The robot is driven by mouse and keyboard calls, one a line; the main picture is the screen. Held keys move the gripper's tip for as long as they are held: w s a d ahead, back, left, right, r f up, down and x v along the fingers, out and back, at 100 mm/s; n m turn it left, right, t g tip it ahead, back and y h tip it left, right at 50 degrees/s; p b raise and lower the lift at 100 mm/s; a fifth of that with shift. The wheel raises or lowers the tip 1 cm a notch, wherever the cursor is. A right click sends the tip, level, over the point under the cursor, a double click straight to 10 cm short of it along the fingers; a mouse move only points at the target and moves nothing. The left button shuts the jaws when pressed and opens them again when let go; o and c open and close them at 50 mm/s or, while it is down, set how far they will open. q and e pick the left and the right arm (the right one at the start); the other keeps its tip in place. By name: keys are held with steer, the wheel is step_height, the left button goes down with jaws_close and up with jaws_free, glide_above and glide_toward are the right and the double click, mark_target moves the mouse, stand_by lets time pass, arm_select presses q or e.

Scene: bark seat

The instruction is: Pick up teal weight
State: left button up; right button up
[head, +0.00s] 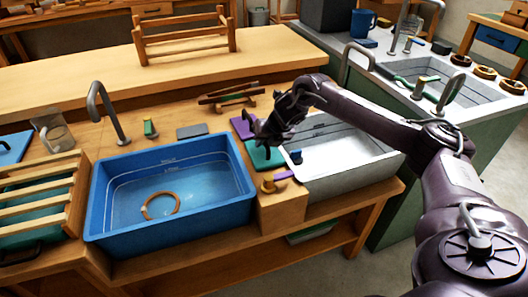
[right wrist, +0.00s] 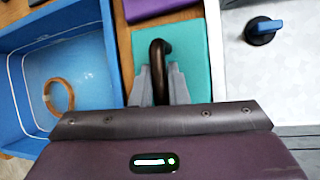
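The teal weight (head: 262,156) is a flat teal block on the wooden counter between the blue basin and the white sink. It also shows in the right wrist view (right wrist: 197,62), with a dark curved handle (right wrist: 160,52) rising from it. My right gripper (head: 266,138) is over the weight. In the right wrist view its grey fingers (right wrist: 163,82) stand on both sides of the handle, close to it. Whether they press on the handle cannot be told. The weight appears to rest on the counter. My left gripper is not in view.
A purple block (head: 241,128) lies just behind the teal one. The blue basin (head: 120,232) holds a wooden ring (head: 161,205). The white sink (head: 345,165) is to the right, with a small blue-and-dark item (head: 297,157) in it. A wooden post with a purple piece (head: 284,176) stands in front.

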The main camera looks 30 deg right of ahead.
jaws_close()
steer(key=shift+w+r, duration=0.1)
steer(key=shift+r, duration=0.1)
